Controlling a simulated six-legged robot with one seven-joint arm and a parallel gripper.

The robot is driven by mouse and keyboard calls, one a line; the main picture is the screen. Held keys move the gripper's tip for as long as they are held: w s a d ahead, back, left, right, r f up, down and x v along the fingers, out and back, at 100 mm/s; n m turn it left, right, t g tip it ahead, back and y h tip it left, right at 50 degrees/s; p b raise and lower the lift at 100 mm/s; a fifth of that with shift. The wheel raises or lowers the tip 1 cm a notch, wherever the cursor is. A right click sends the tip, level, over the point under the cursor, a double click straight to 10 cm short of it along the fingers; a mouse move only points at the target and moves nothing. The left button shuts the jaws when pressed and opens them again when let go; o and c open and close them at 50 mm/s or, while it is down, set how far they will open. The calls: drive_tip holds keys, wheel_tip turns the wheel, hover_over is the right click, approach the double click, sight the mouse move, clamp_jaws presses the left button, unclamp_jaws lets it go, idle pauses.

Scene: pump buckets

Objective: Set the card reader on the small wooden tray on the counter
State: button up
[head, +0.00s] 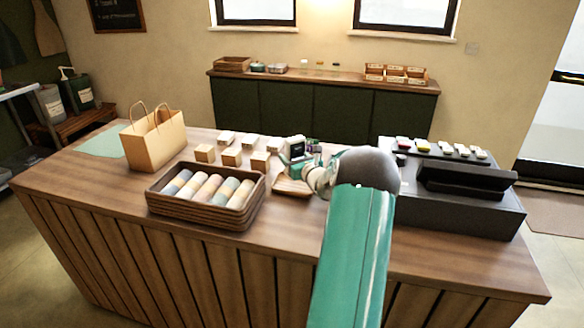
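The small wooden tray (289,186) lies on the wooden counter (115,187), right of the dark wooden box of rolls. It is partly hidden by my gripper. A small dark device with a pale face, which looks like the card reader (296,149), shows upright at the end of my gripper (300,166), over the tray's far side. My gripper reaches in from the right. Its fingers are too small and too covered to tell whether they are shut on the reader, or whether the reader touches the tray.
A box of rolled cloths (207,196) stands left of the tray. Several small cartons (231,157) and a paper bag (154,138) stand behind and left. A dark cash register (462,199) fills the right side. The counter's front strip is clear.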

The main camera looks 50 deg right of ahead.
drive_tip(key=shift+w+a+f, duration=0.1)
drive_tip(key=shift+a+f, duration=0.05)
drive_tip(key=shift+f, duration=0.8)
drive_tip(key=shift+w+a+f, duration=0.1)
drive_tip(key=shift+a+f, duration=0.05)
drive_tip(key=shift+f, duration=0.75)
drive_tip(key=o, duration=1.2)
drive_tip(key=shift+s+f, duration=0.1)
drive_tip(key=shift+o, duration=0.2)
drive_tip(key=shift+s+a, duration=0.1)
drive_tip(key=shift+s, duration=0.1)
drive_tip(key=v, duration=1.1)
drive_tip(key=shift+s+a, duration=0.1)
drive_tip(key=shift+s, duration=0.15)
